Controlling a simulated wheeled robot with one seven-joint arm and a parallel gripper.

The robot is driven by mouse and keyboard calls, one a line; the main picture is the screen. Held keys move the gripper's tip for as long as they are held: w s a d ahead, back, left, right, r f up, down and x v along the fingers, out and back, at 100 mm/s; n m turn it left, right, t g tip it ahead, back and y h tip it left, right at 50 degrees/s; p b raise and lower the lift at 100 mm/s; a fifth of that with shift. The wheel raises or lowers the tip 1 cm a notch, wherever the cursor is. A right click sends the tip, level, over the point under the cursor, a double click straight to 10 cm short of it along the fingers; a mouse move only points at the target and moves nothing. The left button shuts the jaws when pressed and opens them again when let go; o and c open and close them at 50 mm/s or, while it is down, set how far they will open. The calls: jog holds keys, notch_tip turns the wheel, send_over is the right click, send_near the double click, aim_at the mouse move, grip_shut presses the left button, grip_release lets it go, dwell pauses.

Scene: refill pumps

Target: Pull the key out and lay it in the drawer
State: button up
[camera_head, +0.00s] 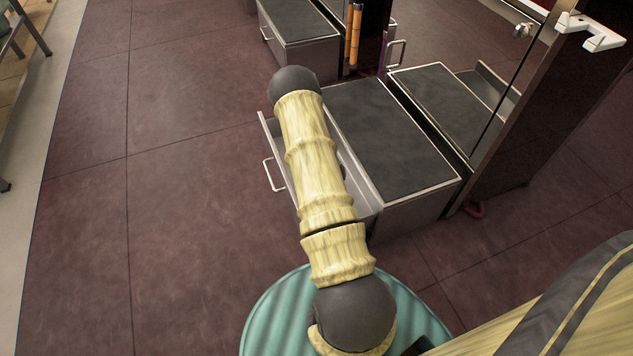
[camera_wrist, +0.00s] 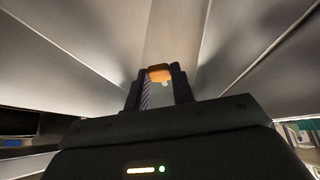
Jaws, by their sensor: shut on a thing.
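My gripper (camera_wrist: 160,90) is shut on a small orange piece, which I take to be the key (camera_wrist: 160,73), held between the fingertips in the wrist view. Only its orange end and a small pale bit below show clearly. The drawer (camera_head: 272,143) is pulled open from the low metal cabinet in the head view. My arm reaches over it and hides much of its inside, along with my gripper and the key. In the wrist view, bare metal surfaces surround the fingers; I cannot tell whether the key touches any of them.
The cabinet (camera_head: 390,140) has a dark top to the right of the drawer. A loop handle (camera_head: 271,174) sticks out from the drawer front. Another dark-topped cabinet (camera_head: 297,25) and an orange post (camera_head: 355,35) stand behind. The tiled floor (camera_head: 190,210) at left is clear.

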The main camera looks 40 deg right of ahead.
jog(key=shift+f+b, duration=2.65)
jog(key=shift+f, duration=0.55)
jog(key=o, duration=0.9)
jog(key=shift+r, duration=0.1)
jog(key=p+v, duration=0.9)
jog(key=v, duration=0.8)
jog(key=shift+d+r, duration=0.1)
jog(key=shift+r, duration=0.05)
